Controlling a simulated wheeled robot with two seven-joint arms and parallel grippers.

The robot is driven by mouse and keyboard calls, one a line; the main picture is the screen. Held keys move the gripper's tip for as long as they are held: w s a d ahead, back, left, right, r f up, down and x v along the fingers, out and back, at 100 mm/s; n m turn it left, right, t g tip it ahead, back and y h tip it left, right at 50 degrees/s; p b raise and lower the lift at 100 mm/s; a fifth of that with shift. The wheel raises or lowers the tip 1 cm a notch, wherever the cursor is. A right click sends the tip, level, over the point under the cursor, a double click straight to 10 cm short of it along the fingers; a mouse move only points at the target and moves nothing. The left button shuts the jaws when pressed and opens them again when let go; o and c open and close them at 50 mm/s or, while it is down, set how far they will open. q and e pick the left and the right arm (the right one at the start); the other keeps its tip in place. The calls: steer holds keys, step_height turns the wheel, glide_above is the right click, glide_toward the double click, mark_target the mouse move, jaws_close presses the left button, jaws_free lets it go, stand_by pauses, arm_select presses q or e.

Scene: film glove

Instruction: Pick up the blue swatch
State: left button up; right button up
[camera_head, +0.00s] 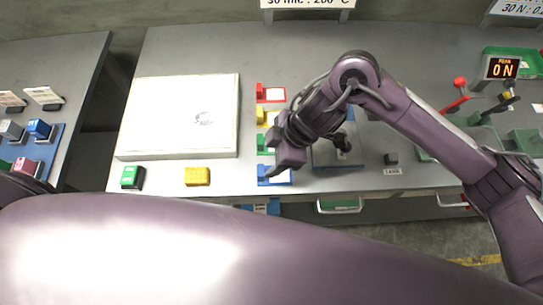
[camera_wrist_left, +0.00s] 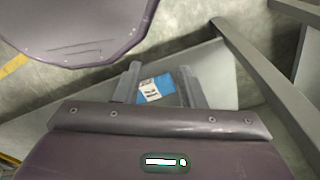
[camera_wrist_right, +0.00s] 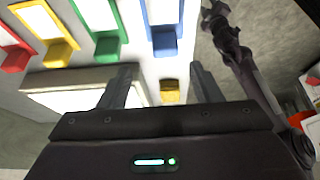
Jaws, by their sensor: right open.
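A blue block (camera_head: 39,128) sits on a blue mat at the far left, among grey, pink and green ones. A blue holder with a white face (camera_head: 274,177) stands at the front of a coloured row on the main table; it also shows in the right wrist view (camera_wrist_right: 164,38). I cannot tell which is the blue swatch. My right gripper (camera_head: 279,155) is open and empty above the blue holder. My left gripper (camera_wrist_left: 160,82) is open; a blue piece with a white label (camera_wrist_left: 156,88) shows between its fingers, apart from them. My left arm hides the front in the head view.
Red (camera_head: 270,93), yellow (camera_head: 266,116) and green (camera_head: 265,144) holders line up behind the blue one. A large white panel (camera_head: 180,115) lies left of them. A yellow block (camera_head: 197,176) and a green block (camera_head: 132,177) are near the front edge. A gap separates the two tables.

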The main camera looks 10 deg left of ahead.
mark_target(263, 170)
steer(key=shift+d+f, duration=0.15)
steer(key=shift+d, duration=0.3)
steer(key=shift+s+f+h, duration=0.15)
steer(key=shift+f+h, duration=0.15)
steer(key=x, duration=0.1)
steer(key=p+x, duration=0.1)
steer(key=shift+s+a+f, duration=0.2)
steer(key=shift+s+a, duration=0.05)
steer(key=shift+a, duration=0.1)
steer(key=p+x, duration=0.1)
steer(key=x, duration=0.2)
steer(key=shift+a+f, duration=0.1)
steer(key=shift+f, duration=0.25)
steer(key=shift+a+f, duration=0.1)
steer(key=shift+f, duration=0.15)
steer(key=c, duration=0.9)
arm_select(q)
steer(key=shift+s+r, duration=0.7)
steer(key=shift+r, duration=0.35)
arm_select(e)
steer(key=shift+c, duration=0.8)
steer(key=shift+r, duration=0.1)
